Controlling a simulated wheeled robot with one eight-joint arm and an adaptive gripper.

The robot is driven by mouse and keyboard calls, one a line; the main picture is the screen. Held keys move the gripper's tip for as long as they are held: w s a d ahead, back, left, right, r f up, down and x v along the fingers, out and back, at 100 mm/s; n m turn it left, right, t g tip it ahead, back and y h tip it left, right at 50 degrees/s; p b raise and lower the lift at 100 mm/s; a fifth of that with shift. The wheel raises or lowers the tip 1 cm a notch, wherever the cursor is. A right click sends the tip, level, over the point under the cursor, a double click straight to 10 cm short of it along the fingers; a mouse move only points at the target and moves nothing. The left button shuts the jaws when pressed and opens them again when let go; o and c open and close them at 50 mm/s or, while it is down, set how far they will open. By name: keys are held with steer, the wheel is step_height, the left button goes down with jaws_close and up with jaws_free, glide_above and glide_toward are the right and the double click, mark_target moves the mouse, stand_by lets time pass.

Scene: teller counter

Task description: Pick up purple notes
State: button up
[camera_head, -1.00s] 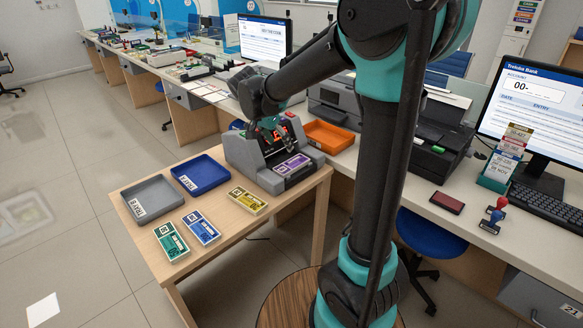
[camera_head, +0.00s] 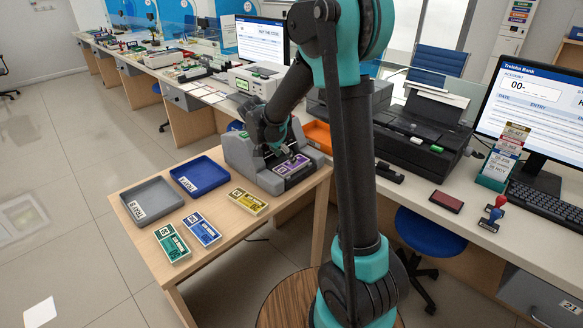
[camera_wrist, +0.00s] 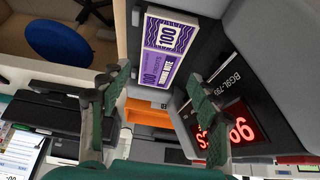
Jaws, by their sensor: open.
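The purple notes (camera_head: 290,164) lie in the front tray of the grey counting machine (camera_head: 240,153). In the wrist view the purple notes (camera_wrist: 166,50) show "100" and lie beyond my fingertips, toward the top of the picture. My gripper (camera_head: 284,153) is just above the notes in the head view and partly hides them. In the wrist view my gripper (camera_wrist: 158,82) is open, its two green-padded fingers apart with nothing between them. The notes look apart from the fingers.
Yellow (camera_head: 248,201), blue (camera_head: 202,229) and green (camera_head: 172,243) note bundles lie on the wooden table. A grey tray (camera_head: 150,220) and a blue tray (camera_head: 218,181) stand behind them. An orange tray (camera_head: 319,136) sits right of the machine. The machine's walls flank the notes closely.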

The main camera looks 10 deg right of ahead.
mark_target(291, 165)
steer(key=shift+x, duration=2.65)
steer(key=shift+c, duration=0.2)
steer(key=c, duration=1.1)
steer(key=shift+o, duration=0.2)
